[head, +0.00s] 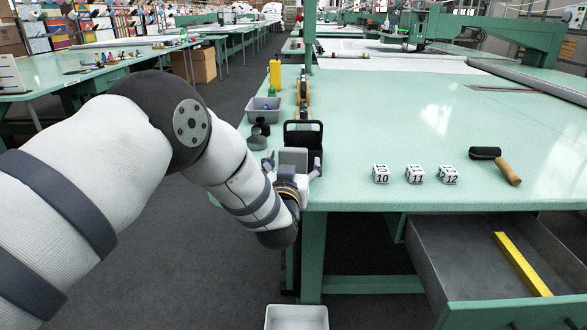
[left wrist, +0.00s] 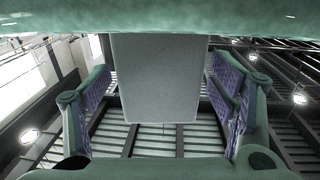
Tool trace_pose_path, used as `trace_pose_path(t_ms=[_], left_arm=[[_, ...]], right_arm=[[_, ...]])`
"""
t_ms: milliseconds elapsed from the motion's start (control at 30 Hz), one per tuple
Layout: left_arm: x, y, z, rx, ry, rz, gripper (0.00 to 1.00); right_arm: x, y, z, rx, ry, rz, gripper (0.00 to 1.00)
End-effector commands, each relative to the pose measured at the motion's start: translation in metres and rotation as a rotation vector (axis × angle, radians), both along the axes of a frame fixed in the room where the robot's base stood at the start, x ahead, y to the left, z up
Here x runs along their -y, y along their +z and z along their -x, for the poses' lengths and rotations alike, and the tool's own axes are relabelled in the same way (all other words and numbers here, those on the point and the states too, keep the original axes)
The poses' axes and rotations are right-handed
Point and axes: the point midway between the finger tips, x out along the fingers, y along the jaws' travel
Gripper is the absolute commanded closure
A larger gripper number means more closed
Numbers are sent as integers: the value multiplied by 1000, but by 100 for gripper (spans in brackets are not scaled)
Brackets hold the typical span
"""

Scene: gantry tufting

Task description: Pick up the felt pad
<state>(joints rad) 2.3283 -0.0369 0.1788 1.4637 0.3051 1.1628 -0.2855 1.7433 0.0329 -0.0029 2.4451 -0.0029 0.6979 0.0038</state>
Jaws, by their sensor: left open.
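A plain grey rectangular panel, which looks like the felt pad (head: 293,157), is at the near left edge of the green table, in front of a black holder. In the left wrist view the grey panel (left wrist: 160,85) fills the middle between my two fingers, with a gap on each side. My left gripper (head: 291,168) is open around it, one finger on either side. I cannot tell how the panel is supported. My right gripper is not in view.
The black holder (head: 303,134) stands behind the panel. A grey bin (head: 263,108) and a dark round-topped object (head: 257,138) are to the left. Numbered cubes (head: 415,174) and a wooden-handled brush (head: 497,163) lie right. An open drawer (head: 450,262) holds a yellow bar (head: 522,264).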

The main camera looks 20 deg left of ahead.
Motion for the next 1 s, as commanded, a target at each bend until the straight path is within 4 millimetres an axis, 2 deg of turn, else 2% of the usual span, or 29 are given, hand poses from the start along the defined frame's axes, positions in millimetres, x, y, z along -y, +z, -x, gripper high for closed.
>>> trace_pose_path(t_ms=[100,200,300,367,400,667,767,867,1000], left_arm=[[0,1,0,1,0,0,25],[0,1,0,1,0,1,47],[0,1,1,1,0,1,66],[0,1,1,1,0,1,66],[0,1,1,2,0,1,70],[0,6,1,3,0,0,70],[0,19,0,6,0,0,70],[1,42,2,7,-1,1,70],[6,86,35,16,-2,-1,70]], right_arm=[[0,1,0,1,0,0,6],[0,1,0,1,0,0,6],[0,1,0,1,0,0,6],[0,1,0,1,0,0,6],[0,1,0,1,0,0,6],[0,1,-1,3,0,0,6],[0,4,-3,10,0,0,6],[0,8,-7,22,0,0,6],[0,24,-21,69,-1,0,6]])
